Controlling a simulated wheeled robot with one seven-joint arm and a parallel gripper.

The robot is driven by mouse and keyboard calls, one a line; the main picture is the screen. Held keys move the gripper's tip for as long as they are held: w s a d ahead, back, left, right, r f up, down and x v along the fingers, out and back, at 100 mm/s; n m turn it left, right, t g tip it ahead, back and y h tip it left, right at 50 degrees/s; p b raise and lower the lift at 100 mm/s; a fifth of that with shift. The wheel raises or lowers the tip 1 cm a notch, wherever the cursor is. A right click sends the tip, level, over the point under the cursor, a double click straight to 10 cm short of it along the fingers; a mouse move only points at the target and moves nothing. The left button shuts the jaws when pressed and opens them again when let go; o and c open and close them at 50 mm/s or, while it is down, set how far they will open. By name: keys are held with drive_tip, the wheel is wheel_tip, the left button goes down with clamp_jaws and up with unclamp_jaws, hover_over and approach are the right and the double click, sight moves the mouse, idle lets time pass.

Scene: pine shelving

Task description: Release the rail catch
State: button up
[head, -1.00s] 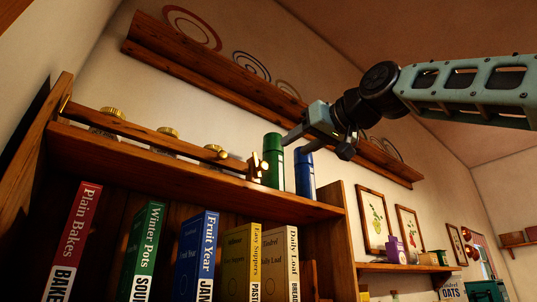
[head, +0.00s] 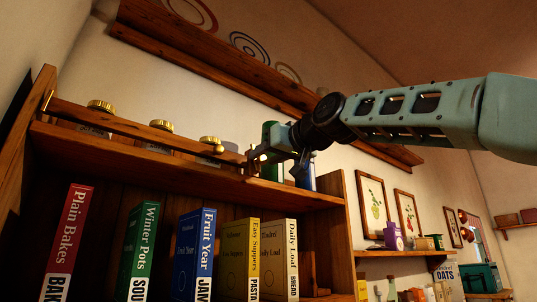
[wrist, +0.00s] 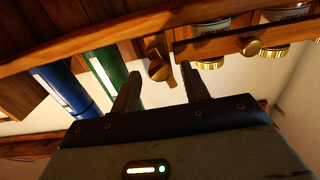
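The rail (head: 130,129) is a dark wooden bar across the front of the upper shelf, with a small brass knob (head: 218,149) on it. The catch (head: 252,157) is at the rail's right end; in the head view my gripper partly covers it.
Gold-lidded jars (head: 161,125) stand behind the rail. A green canister (head: 270,134) and a blue canister (head: 306,178) stand close beside my gripper. Several books (head: 192,255) fill the shelf below. Another wooden ledge (head: 200,62) runs above.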

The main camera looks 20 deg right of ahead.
drive_tip(key=c, duration=0.9)
drive_tip(key=shift+m, duration=0.5)
drive_tip(key=shift+m+b, duration=0.4)
drive_tip(key=shift+m, duration=0.7)
drive_tip(key=o, duration=1)
drive_tip(key=shift+c, duration=0.2)
